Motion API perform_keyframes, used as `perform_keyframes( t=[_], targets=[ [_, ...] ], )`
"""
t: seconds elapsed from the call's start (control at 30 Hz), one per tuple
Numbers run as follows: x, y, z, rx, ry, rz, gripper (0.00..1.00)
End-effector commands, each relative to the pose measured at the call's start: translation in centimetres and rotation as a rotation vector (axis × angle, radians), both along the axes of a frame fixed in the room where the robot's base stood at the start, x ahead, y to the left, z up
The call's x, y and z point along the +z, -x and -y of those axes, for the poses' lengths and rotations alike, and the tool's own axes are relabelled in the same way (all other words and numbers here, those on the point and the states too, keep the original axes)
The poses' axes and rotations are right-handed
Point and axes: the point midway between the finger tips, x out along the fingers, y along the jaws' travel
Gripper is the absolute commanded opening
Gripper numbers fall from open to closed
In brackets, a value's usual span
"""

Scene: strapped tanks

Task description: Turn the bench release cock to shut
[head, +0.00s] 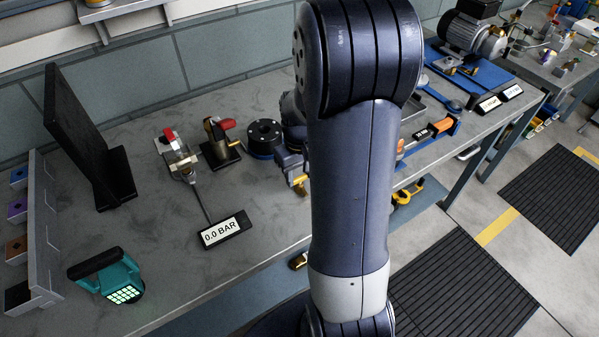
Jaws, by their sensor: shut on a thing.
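A valve with a red handle (170,136) stands on the left part of the bench, with a thin line running to a 0.0 BAR readout (224,230). A second brass valve (218,140) with a red lever stands on a black base right of it. I cannot tell from a label which is the release cock. My gripper (291,163) shows only in part, left of my arm. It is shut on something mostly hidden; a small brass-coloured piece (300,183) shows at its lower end. Both red handles are clear of it.
A black flanged disc (265,138) stands behind my gripper. A dark upright panel (85,130), a teal keypad device (110,275) and a grey rack (42,235) stand at left. An orange tool (430,134) lies right of my arm.

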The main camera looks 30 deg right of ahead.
Motion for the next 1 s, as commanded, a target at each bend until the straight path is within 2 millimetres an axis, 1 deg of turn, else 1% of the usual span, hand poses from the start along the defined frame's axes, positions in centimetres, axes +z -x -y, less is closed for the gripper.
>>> perform_keyframes(
  t=[0.17,0.37,1.0],
  targets=[
    [-0.01,-0.02,0.01,-0.059,0.000,0.001,0.19],
    [-0.03,-0.02,0.01,-0.195,0.000,0.001,0.19],
    [0.00,-0.04,0.02,-0.798,0.000,0.002,0.19]
  ],
)
